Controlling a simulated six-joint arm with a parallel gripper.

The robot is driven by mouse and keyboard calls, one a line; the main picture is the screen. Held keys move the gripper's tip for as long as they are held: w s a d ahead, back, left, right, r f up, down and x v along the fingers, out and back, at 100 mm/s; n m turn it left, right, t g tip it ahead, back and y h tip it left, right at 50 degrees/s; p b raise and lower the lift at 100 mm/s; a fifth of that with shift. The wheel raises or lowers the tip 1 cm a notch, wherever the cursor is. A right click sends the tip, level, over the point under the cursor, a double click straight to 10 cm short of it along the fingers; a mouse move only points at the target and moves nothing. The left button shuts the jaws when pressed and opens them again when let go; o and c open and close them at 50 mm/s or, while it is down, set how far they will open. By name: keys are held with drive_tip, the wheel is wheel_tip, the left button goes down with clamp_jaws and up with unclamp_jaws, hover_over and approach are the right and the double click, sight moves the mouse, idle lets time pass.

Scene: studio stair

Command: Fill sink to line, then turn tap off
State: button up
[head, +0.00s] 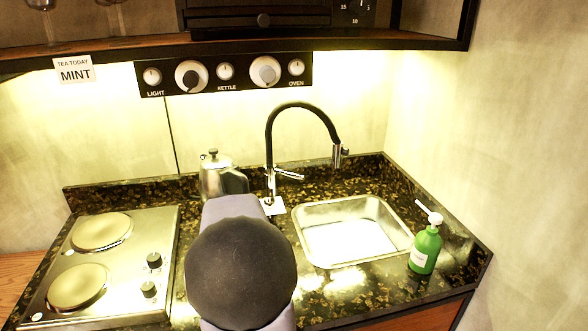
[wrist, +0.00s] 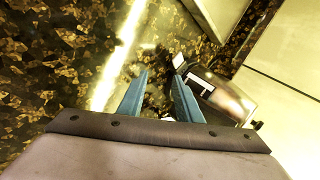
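The metal sink (head: 306,246) is set into the counter right of centre in the head view. Its floor is glaring white, so I cannot tell the water level or see a line. The tap (head: 268,140) stands behind the sink's left side, with a black arched hose and its nozzle above the sink's back. No stream shows below the nozzle. The chrome tap lever (head: 290,174) sticks out rightward from the tap's base. My gripper (wrist: 160,92) shows in the wrist view with two blue fingers apart and nothing between them. In the head view my arm hides it.
A steel kettle (head: 214,180) stands left of the tap. A shiny metal body (wrist: 222,96), perhaps the kettle, is right of my fingers. A hob (head: 75,260) lies left. A green soap bottle (head: 425,250) stands at the sink's right front. A shelf (head: 120,48) overhangs the back.

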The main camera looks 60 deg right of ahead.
drive_tip(key=s+d+r+m+h+p, duration=0.15)
drive_tip(key=d+m+h, duration=0.3)
drive_tip(key=d, duration=0.65)
drive_tip(key=m+g+h+p, duration=0.1)
drive_tip(key=m+h+p, duration=0.2)
drive_tip(key=m+h, duration=0.25)
approach(294, 176)
drive_tip(key=shift+r+x, duration=0.35)
drive_tip(key=shift+x, duration=1.5)
drive_tip(key=shift+f+p+x, duration=0.2)
drive_tip(key=shift+p+x, duration=0.65)
drive_tip(key=shift+x, duration=1.05)
drive_tip(key=shift+f+p+x, duration=0.2)
drive_tip(key=shift+p+x, duration=0.65)
drive_tip(key=shift+x, duration=1)
drive_tip(key=shift+a, duration=0.1)
clamp_jaws()
